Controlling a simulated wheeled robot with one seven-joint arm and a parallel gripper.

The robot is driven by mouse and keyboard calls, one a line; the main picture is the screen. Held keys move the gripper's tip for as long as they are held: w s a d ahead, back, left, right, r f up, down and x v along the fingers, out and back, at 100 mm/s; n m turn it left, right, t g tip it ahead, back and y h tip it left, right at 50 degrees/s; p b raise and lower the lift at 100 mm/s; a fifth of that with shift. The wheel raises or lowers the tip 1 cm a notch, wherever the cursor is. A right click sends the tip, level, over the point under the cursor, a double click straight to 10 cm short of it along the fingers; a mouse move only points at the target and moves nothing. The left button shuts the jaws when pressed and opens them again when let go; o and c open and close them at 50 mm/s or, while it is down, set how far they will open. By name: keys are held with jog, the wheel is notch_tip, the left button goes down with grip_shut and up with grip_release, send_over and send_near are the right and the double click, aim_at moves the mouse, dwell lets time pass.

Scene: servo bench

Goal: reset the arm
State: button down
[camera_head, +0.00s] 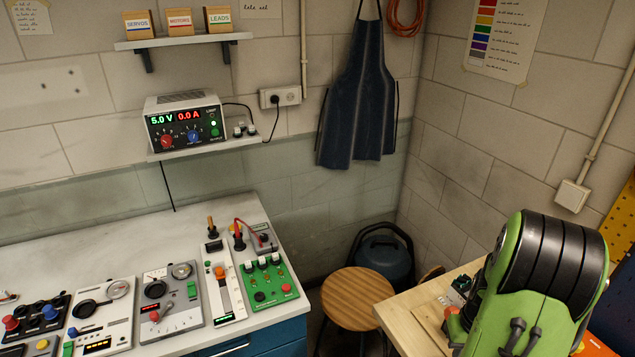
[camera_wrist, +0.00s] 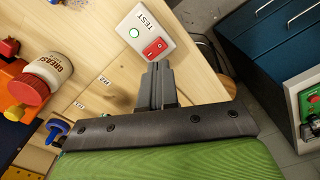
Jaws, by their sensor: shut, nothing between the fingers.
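My gripper (camera_wrist: 157,72) shows in the wrist view with its dark fingers together and nothing between them. It is over the edge of the wooden bench (camera_wrist: 95,65), just short of a white TEST box (camera_wrist: 143,35) with a green light and a red rocker switch. I cannot tell the height of the fingers above the bench. In the head view my green and black arm is at the lower right, over the wooden bench (camera_head: 405,318); my fingers are hidden there.
A GREASE jar (camera_wrist: 45,75) and orange and yellow parts lie left in the wrist view. A round stool (camera_head: 355,297) stands between the benches. The white bench (camera_head: 110,250) holds several control panels. A power supply (camera_head: 187,122) reads 5.0 V and 0.0 A.

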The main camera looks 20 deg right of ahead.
jog(key=w+a+r+n+t+h, duration=0.1)
jog(key=w+a+r+n+t, duration=0.2)
jog(key=a+r, duration=1.2)
jog(key=s+a+r+n+t, duration=0.1)
jog(key=s+a+r, duration=0.2)
jog(key=a, duration=0.3)
jog(key=s+a+r+n+t+y, duration=0.1)
jog(key=s+a+r, duration=0.2)
jog(key=s+a, duration=0.2)
jog(key=shift+a+t, duration=0.3)
jog(key=shift+a, duration=0.05)
jog(key=shift+s+r, duration=0.1)
jog(key=shift+s, duration=0.05)
jog(key=shift+d, duration=0.1)
